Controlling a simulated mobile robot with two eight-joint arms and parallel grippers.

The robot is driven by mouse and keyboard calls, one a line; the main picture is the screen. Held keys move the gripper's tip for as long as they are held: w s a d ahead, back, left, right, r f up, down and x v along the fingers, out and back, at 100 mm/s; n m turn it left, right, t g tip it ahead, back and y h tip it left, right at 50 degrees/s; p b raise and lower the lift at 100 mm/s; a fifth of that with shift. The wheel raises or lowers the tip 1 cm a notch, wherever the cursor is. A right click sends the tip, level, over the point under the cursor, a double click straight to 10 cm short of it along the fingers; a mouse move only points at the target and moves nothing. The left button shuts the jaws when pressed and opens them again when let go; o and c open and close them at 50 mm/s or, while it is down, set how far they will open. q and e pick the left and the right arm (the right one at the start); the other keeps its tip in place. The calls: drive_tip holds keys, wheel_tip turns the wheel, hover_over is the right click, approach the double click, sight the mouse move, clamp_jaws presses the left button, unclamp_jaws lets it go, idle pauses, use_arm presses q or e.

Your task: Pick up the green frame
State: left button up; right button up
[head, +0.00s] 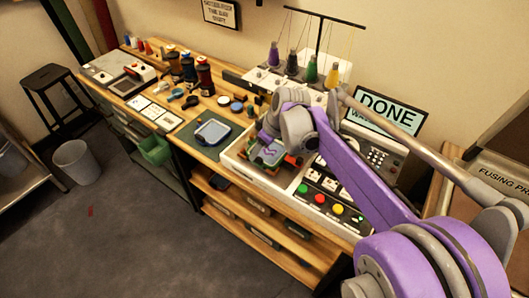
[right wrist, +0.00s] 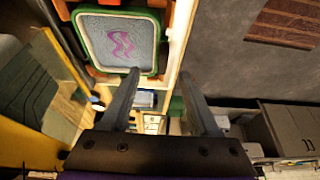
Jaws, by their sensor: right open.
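The green frame (head: 269,156) sits on the white embroidery machine in the head view, holding grey fabric with a purple stitched mark. In the right wrist view the green frame (right wrist: 136,70) is at the top, its near edge just beyond and to the left of the fingertips. My right gripper (right wrist: 160,76) is open with nothing between its dark fingers. In the head view my right arm reaches over the machine and its wrist partly hides the area behind the frame. My left gripper is not in view.
The embroidery machine (head: 345,215) has coloured buttons and stands by a "DONE" screen (head: 387,110). A blue-rimmed frame (head: 213,132) lies on a green mat to the left. Thread spools (head: 205,77) stand behind. Open floor lies in front of the bench.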

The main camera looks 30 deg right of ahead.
drive_tip(key=x, duration=0.5)
drive_tip(key=shift+d, duration=0.1)
clamp_jaws()
